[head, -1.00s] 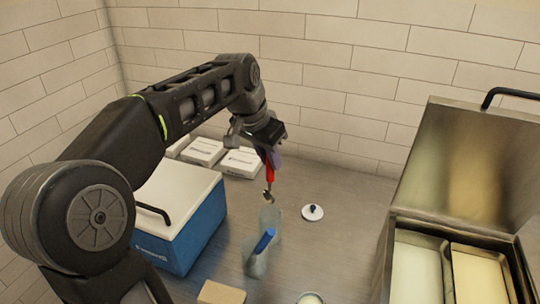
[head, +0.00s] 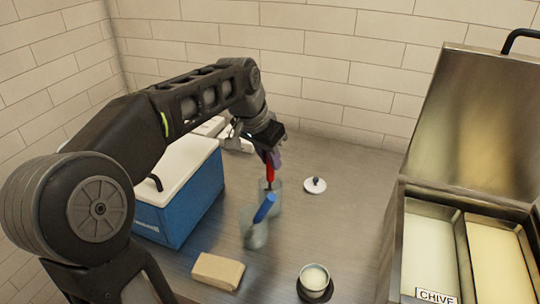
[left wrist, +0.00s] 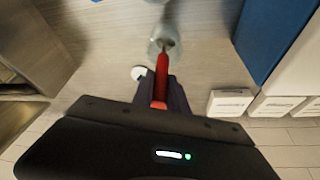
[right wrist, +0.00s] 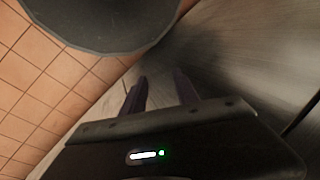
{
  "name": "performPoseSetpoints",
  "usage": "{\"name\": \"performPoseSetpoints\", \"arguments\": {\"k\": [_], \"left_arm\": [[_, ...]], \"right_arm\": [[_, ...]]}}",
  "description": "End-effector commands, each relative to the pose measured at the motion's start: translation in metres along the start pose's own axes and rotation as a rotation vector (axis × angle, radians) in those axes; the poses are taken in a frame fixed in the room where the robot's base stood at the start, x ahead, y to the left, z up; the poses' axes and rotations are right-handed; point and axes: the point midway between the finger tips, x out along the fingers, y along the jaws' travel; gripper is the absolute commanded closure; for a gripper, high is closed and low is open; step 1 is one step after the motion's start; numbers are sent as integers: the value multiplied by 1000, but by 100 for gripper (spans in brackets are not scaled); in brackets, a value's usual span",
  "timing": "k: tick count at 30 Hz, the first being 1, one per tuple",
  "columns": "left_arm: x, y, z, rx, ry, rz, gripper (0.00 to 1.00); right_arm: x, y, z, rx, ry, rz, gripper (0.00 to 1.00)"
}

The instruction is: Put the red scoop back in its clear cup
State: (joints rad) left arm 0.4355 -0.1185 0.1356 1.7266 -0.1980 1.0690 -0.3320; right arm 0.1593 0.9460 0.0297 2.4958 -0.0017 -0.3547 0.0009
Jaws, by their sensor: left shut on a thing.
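My left gripper (head: 273,156) is shut on the red scoop (head: 269,171) by its handle and holds it nearly upright. The scoop's lower end is at the mouth of the rear clear cup (head: 270,202); how deep it reaches I cannot tell. In the left wrist view the red handle (left wrist: 161,80) runs from between the fingers (left wrist: 160,95) toward the clear cup (left wrist: 158,46). A second clear cup (head: 256,238) stands just in front, with a blue scoop (head: 264,208) leaning in it. My right gripper (right wrist: 160,92) shows only in the right wrist view, open and empty.
A blue cooler (head: 190,205) with a white lid stands to the left. A white lid (head: 315,185) lies right of the cups. A tan block (head: 218,271) and a small round container (head: 314,280) are in front. A steel bin unit (head: 470,130) stands at the right.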

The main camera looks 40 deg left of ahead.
Motion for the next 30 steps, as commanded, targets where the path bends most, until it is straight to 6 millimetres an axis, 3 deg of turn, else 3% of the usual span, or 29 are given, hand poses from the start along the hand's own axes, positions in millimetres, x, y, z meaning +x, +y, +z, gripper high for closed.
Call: {"name": "performPoseSetpoints", "arguments": {"k": [4,16,17,18,26,30], "left_arm": [[9,0,4,1,1,0,100],[10,0,4,0,0,0,100],[10,0,4,0,0,0,80],[10,0,4,0,0,0,77],[10,0,4,0,0,0,56],[10,0,4,0,0,0,56]], "right_arm": [[8,3,0,0,1,0,64],[8,3,0,0,1,0,64],[8,3,0,0,1,0,64],[8,3,0,0,1,0,64],[8,3,0,0,1,0,64],[8,3,0,0,1,0,64]]}}
